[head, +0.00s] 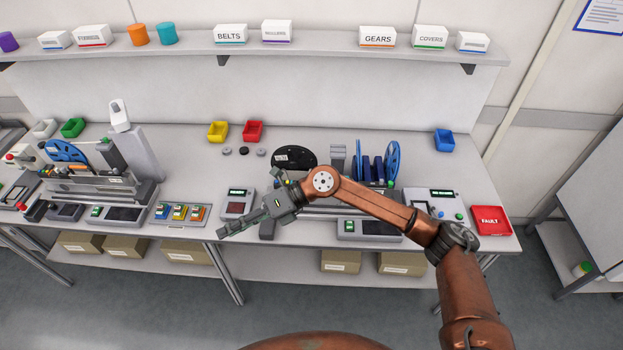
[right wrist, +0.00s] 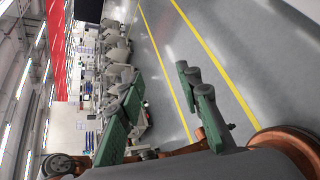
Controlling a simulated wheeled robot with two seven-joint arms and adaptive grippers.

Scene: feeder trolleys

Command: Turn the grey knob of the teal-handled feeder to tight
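My right gripper (head: 222,233) reaches in from the right over the front edge of the bench, tips pointing down and left. In the right wrist view its two green fingers (right wrist: 165,100) stand apart with nothing between them. One feeder assembly with a blue reel (head: 66,151) stands at the left of the bench. Another with blue reels (head: 391,160) and a dark reel (head: 294,157) stands right of centre, partly hidden behind my right arm. I cannot make out a teal handle or its grey knob. My left gripper is out of view.
Small dark and grey discs (head: 243,150) lie near yellow (head: 217,131) and red bins (head: 253,131). A panel with coloured units (head: 180,213) sits at the front edge. A red fault tray (head: 488,221) is at the right. A shelf (head: 340,45) runs above.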

